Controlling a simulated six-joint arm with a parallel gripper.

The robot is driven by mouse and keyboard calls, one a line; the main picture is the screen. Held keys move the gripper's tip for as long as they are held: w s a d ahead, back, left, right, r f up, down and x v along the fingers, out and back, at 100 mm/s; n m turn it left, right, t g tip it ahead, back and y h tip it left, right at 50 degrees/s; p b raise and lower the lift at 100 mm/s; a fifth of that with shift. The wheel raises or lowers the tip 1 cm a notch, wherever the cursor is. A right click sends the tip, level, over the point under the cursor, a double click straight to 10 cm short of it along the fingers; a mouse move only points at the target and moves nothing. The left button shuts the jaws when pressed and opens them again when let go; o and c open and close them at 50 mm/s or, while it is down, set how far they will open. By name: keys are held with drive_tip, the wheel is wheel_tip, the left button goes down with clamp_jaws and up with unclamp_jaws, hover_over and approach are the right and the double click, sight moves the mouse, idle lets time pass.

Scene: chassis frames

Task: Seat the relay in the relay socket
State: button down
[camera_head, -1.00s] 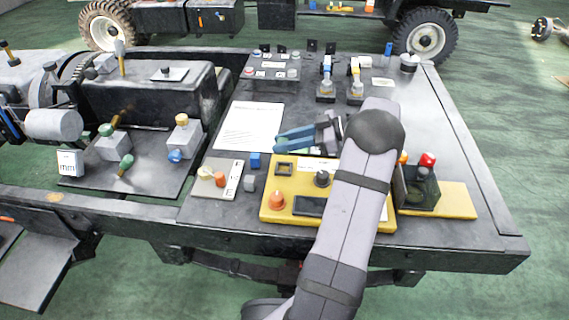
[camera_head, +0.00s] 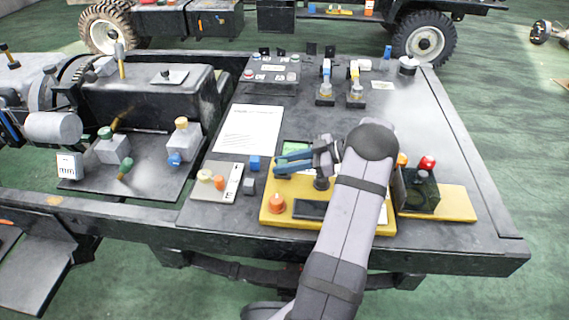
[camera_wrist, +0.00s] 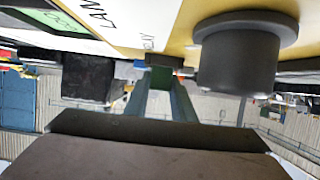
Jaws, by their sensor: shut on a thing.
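The relay socket (camera_wrist: 165,60) is a small dark square frame on the yellow panel (camera_head: 268,212), beside a black knob (camera_wrist: 240,55). In the head view my gripper (camera_head: 279,165) is over the panel's back left part and covers most of the socket. Its blue fingers point left. They are shut on the relay (camera_wrist: 160,77), a small greenish piece between the fingertips in the wrist view. The relay is right by the socket there. I cannot tell whether it touches the socket or is in it.
The panel also has a green screen (camera_head: 295,147), an orange button (camera_head: 277,203) and a dark display (camera_head: 310,209).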

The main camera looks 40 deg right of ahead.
drive_tip(key=shift+f, duration=0.15)
drive_tip(key=c, duration=1.5)
unclamp_jaws()
drive_tip(key=shift+r, duration=0.2)
drive_tip(key=v, duration=1.2)
drive_tip(key=shift+b, duration=0.4)
drive_tip(key=shift+w, duration=0.1)
